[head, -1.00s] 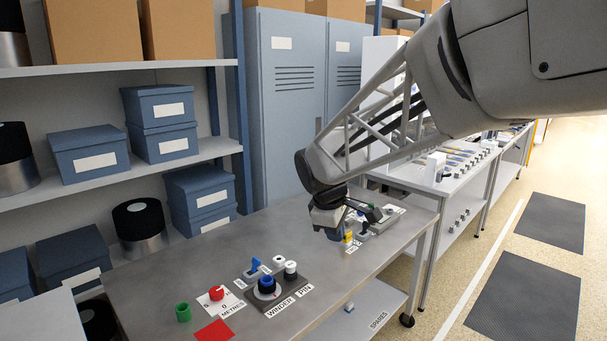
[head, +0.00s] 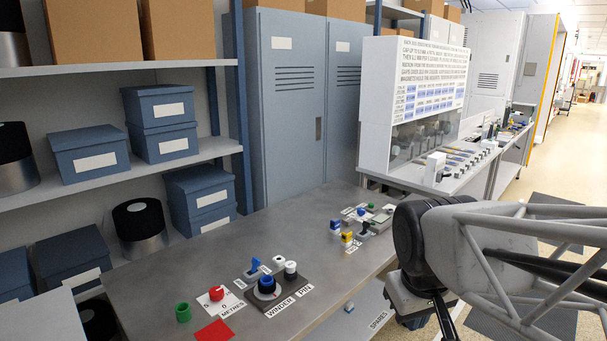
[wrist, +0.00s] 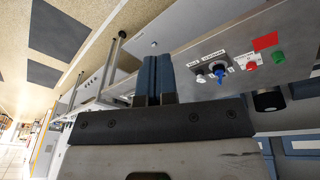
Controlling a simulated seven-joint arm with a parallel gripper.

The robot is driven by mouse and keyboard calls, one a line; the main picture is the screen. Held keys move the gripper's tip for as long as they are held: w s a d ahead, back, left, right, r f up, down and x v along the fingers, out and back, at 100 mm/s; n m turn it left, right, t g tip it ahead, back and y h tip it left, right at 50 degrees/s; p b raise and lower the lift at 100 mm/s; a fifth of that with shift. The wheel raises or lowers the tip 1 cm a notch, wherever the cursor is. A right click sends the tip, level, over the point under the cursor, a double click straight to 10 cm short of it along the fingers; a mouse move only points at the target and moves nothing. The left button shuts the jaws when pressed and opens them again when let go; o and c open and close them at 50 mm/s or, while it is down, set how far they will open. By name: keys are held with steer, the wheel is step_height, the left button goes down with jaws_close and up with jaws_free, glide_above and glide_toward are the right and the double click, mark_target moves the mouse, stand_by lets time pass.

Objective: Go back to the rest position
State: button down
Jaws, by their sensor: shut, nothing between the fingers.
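My gripper (wrist: 155,75) shows in the wrist view with its two blue-grey fingers pressed together and nothing between them. In the head view my wrist and gripper body (head: 410,295) are at the right, beside the right edge of the grey table (head: 190,265), clear of its top. The fingertips are hard to make out there.
Small blue and yellow parts (head: 346,238) and a grey device (head: 378,222) sit at the table's far end. A lower shelf (head: 355,315) lies under the table. A white bench with a lettered panel (head: 425,85) stands behind. Blue boxes (head: 90,155) fill shelves at left.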

steer(key=s+d+f+m, duration=0.1)
steer(key=s+f+m, duration=0.1)
steer(key=s, duration=0.4)
steer(key=shift+s+m+y, duration=0.2)
steer(key=shift+m+y, duration=0.1)
steer(key=shift+m, duration=0.1)
